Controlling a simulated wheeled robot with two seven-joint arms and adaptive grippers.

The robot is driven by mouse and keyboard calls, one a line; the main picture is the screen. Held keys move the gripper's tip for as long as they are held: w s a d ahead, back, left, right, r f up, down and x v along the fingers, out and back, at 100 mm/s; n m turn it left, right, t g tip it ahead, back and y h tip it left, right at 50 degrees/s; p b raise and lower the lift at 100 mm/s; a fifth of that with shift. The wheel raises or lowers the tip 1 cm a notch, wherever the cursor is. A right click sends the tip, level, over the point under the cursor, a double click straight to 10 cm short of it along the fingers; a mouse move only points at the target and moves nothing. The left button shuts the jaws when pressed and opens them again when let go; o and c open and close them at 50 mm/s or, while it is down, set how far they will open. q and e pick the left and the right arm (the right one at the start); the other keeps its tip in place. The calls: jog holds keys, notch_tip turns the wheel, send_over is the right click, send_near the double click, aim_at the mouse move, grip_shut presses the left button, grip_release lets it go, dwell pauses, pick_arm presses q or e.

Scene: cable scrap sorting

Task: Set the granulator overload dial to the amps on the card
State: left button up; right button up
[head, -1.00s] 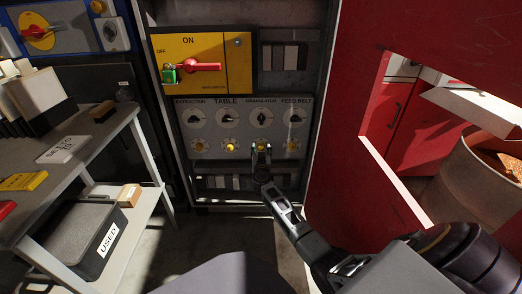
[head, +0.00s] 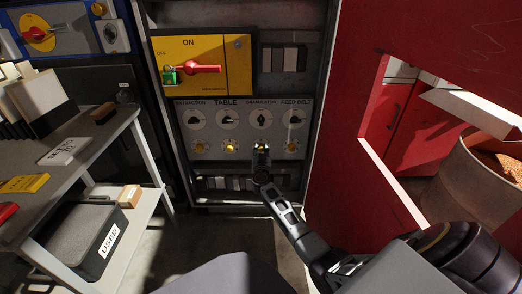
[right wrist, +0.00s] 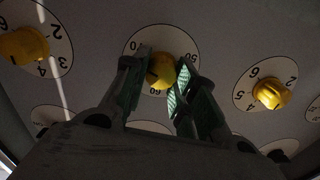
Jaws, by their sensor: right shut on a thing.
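The granulator overload dial is the yellow knob (right wrist: 161,71) on a white numbered disc, in the lower dial row of the grey panel (head: 185,142). My right gripper (right wrist: 160,80) is shut on this knob, a finger on each side; in the head view the gripper (head: 262,149) covers most of the dial. In the right wrist view the scale is upside down, with 50, 60 and 70 partly visible; the exact setting cannot be told. A white card (head: 63,150) lies on the left table, its writing too small to read. My left gripper is not in view.
Neighbouring yellow dials (head: 230,148) (head: 291,147) sit close on both sides. Above are black selector knobs (head: 262,118) and a yellow main switch panel (head: 240,68) with a red handle and green padlock. A red wall (head: 345,110) stands right of the cabinet.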

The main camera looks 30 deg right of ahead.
jog(key=shift+m+p, duration=0.45)
jog(key=shift+m, duration=0.65)
jog(key=o, duration=0.9)
jog(key=shift+o, duration=0.6)
